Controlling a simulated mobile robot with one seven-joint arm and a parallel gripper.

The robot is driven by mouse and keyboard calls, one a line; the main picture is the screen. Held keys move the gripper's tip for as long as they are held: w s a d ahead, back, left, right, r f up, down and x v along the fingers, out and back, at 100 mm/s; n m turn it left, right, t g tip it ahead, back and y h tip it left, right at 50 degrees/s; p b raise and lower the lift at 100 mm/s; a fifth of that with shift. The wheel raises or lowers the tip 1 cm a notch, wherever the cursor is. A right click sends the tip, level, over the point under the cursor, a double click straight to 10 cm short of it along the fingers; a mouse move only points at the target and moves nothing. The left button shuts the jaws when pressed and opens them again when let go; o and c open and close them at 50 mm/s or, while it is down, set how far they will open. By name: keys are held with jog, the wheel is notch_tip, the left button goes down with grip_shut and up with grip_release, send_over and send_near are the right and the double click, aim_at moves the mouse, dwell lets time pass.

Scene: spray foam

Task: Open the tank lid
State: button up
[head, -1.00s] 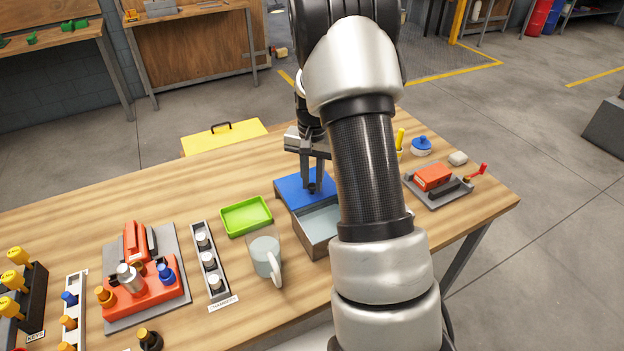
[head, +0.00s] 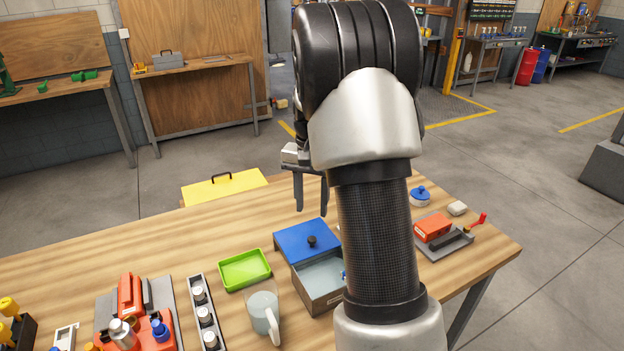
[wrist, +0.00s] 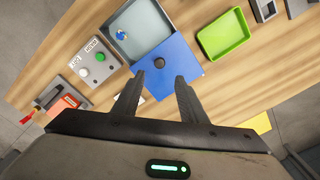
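The tank is a grey open-topped box (head: 322,298) on the wooden table. Its flat blue lid (head: 290,241), with a black knob (head: 311,241), lies shifted toward the back, so the front part of the tank is uncovered. In the wrist view the lid (wrist: 185,62) covers only one end of the tank (wrist: 112,20), and a small blue object (wrist: 121,35) shows inside. My gripper (head: 311,210) is above the lid, apart from the knob. In the wrist view my gripper (wrist: 159,76) has its two fingers spread with nothing between them.
A green tray (head: 244,269) and a clear mug (head: 264,310) stand left of the tank. A red device (head: 432,228) and a blue-topped jar (head: 420,196) are at the right. A yellow toolbox (head: 224,188) is behind the table. My arm hides part of the table right of the tank.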

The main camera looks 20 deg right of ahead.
notch_tip(320, 180, up, 8)
jog(key=shift+f, duration=0.25)
dwell(0.4)
jog(key=s+a+r+n+t+p, duration=0.1)
jog(key=s+a+r+n+t, duration=0.15)
jog(key=s+a+r, duration=0.45)
jog(key=s+a+r+n+t+p, duration=0.1)
jog(key=s+a+r+n, duration=0.25)
jog(key=s, duration=0.65)
jog(key=s+a+n+t, duration=0.2)
jog(key=s+a, duration=0.1)
jog(key=s, duration=0.5)
jog(key=shift+a+f+n+p, duration=0.3)
jog(key=shift+a+f+p, duration=0.05)
jog(key=shift+a+f, duration=0.05)
